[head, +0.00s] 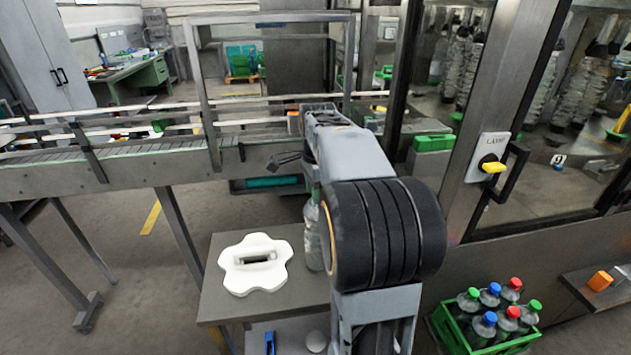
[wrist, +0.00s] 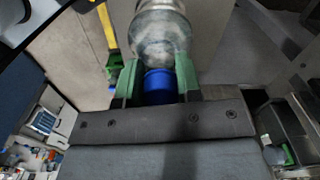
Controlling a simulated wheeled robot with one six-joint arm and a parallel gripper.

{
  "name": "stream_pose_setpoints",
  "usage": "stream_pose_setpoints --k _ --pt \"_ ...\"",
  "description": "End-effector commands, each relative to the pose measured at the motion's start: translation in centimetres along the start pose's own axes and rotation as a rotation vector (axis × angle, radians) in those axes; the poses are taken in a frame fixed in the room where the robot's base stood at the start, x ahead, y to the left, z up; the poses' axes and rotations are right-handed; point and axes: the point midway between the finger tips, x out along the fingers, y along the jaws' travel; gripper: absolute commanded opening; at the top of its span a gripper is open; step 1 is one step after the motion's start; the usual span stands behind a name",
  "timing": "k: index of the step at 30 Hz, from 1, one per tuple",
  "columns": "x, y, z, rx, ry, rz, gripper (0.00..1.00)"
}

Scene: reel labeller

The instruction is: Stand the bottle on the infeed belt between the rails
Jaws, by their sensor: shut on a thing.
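The clear bottle (head: 312,240) shows in the head view at the right edge of the small grey table, partly hidden behind my arm. In the wrist view, my gripper (wrist: 158,72) has its green fingers shut on either side of the bottle's neck (wrist: 160,35), close to its blue cap (wrist: 160,86). I cannot tell whether the bottle's base touches the table. The infeed belt (head: 100,157) runs across the left and middle of the head view, beyond the table. Its rails (head: 110,128) run along it. The bottle is on the near side of the belt, below its level.
A white lobed plate with a slot (head: 255,263) lies on the grey table (head: 222,302). A metal frame (head: 204,95) arches over the belt. A green crate (head: 445,331) of capped bottles stands at lower right. A glazed door with a yellow-knobbed switch (head: 491,165) is at right.

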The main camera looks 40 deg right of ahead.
Motion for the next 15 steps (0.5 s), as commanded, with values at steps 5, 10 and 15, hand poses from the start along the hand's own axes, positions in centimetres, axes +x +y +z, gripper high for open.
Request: stream_pose_setpoints --k 5,10,15 --pt "1.03 0.0 0.03 0.0 0.001 -0.003 0.0" --pt "1.1 -0.02 0.02 0.0 0.001 -0.004 0.0" --pt "1.16 -0.03 0.03 0.0 0.001 -0.004 0.0"
